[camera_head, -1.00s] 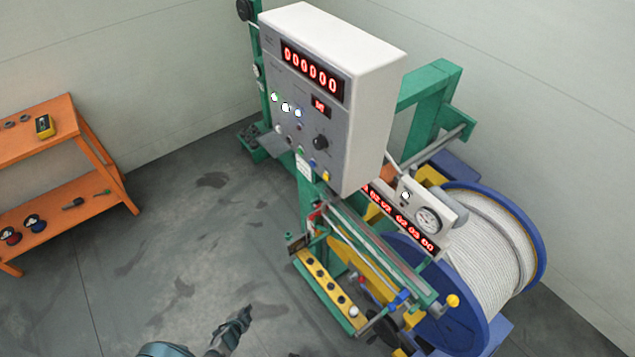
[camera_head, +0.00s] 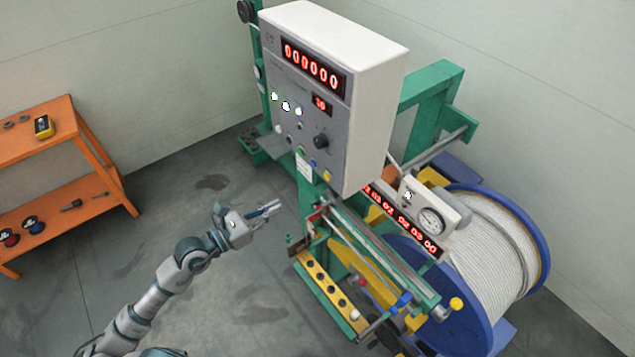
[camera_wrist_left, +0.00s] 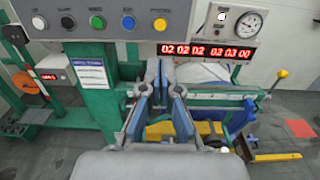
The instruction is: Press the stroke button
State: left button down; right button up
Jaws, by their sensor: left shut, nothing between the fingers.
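The control box (camera_head: 330,90) stands on a green post, with a red digit display and a slanting row of buttons low on its grey face. My left gripper (camera_head: 277,206) is shut and empty, below and left of the buttons, touching none.
A cable reel (camera_head: 500,235) with blue flanges stands right of the box. A gauge unit (camera_head: 430,212) and a yellow strip with dark holes (camera_head: 325,288) sit below the box. An orange shelf (camera_head: 70,140) is at the left. Open floor lies between shelf and machine.

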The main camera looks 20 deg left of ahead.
dwell(0.3)
pick_arm(q)
jog(key=p, duration=0.4)
send_near(326, 177)
jog(key=x, duration=0.6)
jog(key=shift+w+d, duration=0.1)
jog(key=shift+w, duration=0.1)
jog(key=shift+w+d+f, duration=0.1)
jog(key=shift+w+d, duration=0.2)
jog(key=shift+w, duration=0.05)
